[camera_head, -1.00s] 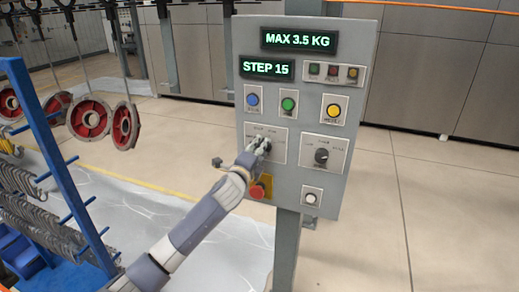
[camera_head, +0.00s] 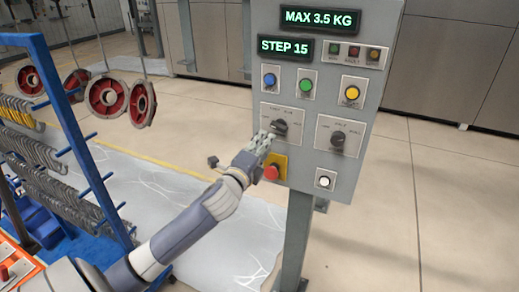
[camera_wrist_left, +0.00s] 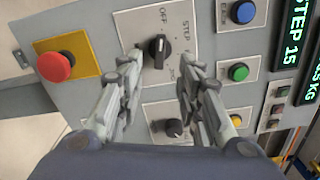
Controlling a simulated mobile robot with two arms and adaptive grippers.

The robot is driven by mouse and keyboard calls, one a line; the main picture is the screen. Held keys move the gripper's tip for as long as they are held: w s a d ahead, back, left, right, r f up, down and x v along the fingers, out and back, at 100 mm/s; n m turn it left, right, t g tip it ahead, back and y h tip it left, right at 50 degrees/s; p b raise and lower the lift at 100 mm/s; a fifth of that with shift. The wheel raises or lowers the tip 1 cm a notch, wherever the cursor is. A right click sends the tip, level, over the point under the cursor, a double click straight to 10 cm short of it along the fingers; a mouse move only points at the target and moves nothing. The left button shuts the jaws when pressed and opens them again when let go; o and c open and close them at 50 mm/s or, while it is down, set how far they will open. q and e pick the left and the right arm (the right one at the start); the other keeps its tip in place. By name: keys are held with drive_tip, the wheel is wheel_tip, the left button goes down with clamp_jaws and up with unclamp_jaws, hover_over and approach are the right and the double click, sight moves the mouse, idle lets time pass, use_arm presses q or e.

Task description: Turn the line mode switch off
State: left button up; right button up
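The line mode switch is a black rotary knob (camera_head: 280,127) on a pale plate on the grey control panel (camera_head: 315,20). In the left wrist view the knob (camera_wrist_left: 159,50) lies just beyond and between the fingertips. Its plate reads OFF and STEP. The knob's long axis points toward the OFF side and its opposite; I cannot tell surely which end is the pointer. My left gripper (camera_head: 265,141) is just below and left of the knob in the head view. In the wrist view its fingers (camera_wrist_left: 160,66) are apart with nothing held. My right gripper is out of view.
A red emergency button (camera_head: 272,172) on a yellow plate sits close below the gripper. A second black knob (camera_head: 338,139) is to the right. Blue, green and yellow buttons are above. A blue rack (camera_head: 65,130) with hooks and hanging red wheels (camera_head: 107,94) are at left.

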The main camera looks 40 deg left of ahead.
use_arm(q)
drive_tip(key=shift+v, duration=0.95)
drive_tip(key=shift+f, duration=0.1)
wheel_tip(320, 180, down, 23)
drive_tip(key=s+a+n+g+b, duration=0.1)
drive_tip(key=a+n+g+b, duration=0.1)
drive_tip(key=n+g, duration=0.2)
drive_tip(key=s+d+f+n+g+h+b, duration=0.15)
drive_tip(key=s+f, duration=0.35)
drive_tip(key=f, duration=0.7)
drive_tip(key=s+d+f+n+g+b, duration=0.1)
drive_tip(key=s+f+n+g, duration=0.3)
drive_tip(key=f, duration=0.7)
drive_tip(key=s+d+f+n+g+h+b, duration=0.1)
drive_tip(key=s+d+f, duration=0.2)
drive_tip(key=s+f, duration=0.55)
drive_tip(key=s+d+f+n+g+h, duration=0.15)
drive_tip(key=s+d+f, duration=0.25)
drive_tip(key=s+f, duration=0.5)
drive_tip(key=s+d+f+n+g, duration=0.1)
drive_tip(key=s+d+f, duration=0.2)
drive_tip(key=s, duration=0.4)
drive_tip(key=s+d+f+n+g+b, duration=0.1)
drive_tip(key=s+d+f+g, duration=0.1)
drive_tip(key=s+f, duration=0.3)
drive_tip(key=s+d+f+n+g+b, duration=0.1)
drive_tip(key=s+d+f, duration=0.2)
drive_tip(key=s, duration=0.7)
drive_tip(key=shift+d+f+n, duration=0.4)
drive_tip(key=shift+d, duration=0.4)
